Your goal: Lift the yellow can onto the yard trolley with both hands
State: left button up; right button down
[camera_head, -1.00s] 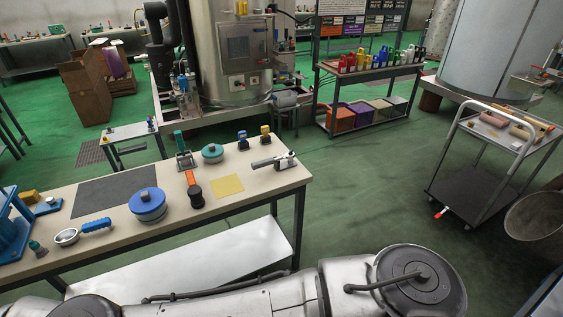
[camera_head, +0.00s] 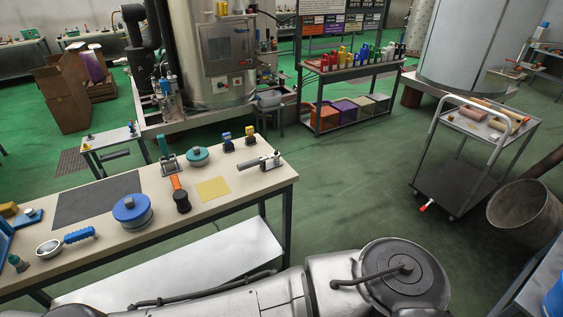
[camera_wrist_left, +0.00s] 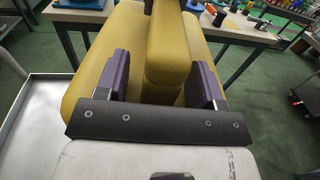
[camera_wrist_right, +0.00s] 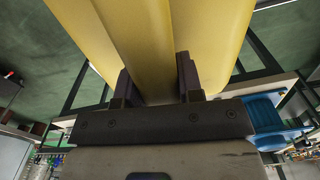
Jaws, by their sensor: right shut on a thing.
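The yellow can (camera_wrist_left: 90,75) fills the middle of the left wrist view, with a raised ridge along its body. My left gripper (camera_wrist_left: 163,85) has its fingers apart on either side of that ridge, with a gap showing beside the left finger. The can (camera_wrist_right: 215,30) also fills the top of the right wrist view, where my right gripper (camera_wrist_right: 157,85) is shut on its narrow central part. The yard trolley (camera_head: 455,188) stands at the right in the head view, with a dark lower deck and a pale handle. The head view shows neither the can nor my grippers.
A workbench (camera_head: 240,192) with several tools is at the left in the head view. A grey bucket (camera_head: 500,212) stands right of the trolley. A shelf rack (camera_head: 345,68) is behind. Green floor between bench and trolley is clear.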

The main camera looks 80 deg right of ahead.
pick_arm(q)
jog(key=shift+d, duration=0.2)
pick_arm(e)
jog(key=c, duration=1.1)
grip_release()
jog(key=shift+s+a+f, duration=0.3)
jog(key=shift+a+f, duration=0.05)
jog(key=shift+a, duration=0.35)
pick_arm(q)
jog(key=shift+a, duration=0.1)
pick_arm(e)
jog(key=shift+o, duration=2.1)
jog(key=shift+w+d+r, duration=0.1)
jog(key=shift+d+r, duration=0.05)
jog(key=shift+d, duration=0.1)
pick_arm(q)
jog(key=o, duration=0.6)
jog(key=shift+c, duration=0.2)
pick_arm(e)
jog(key=shift+d, duration=0.1)
pick_arm(q)
jog(key=shift+s+a, duration=0.1)
jog(key=shift+a, duration=0.1)
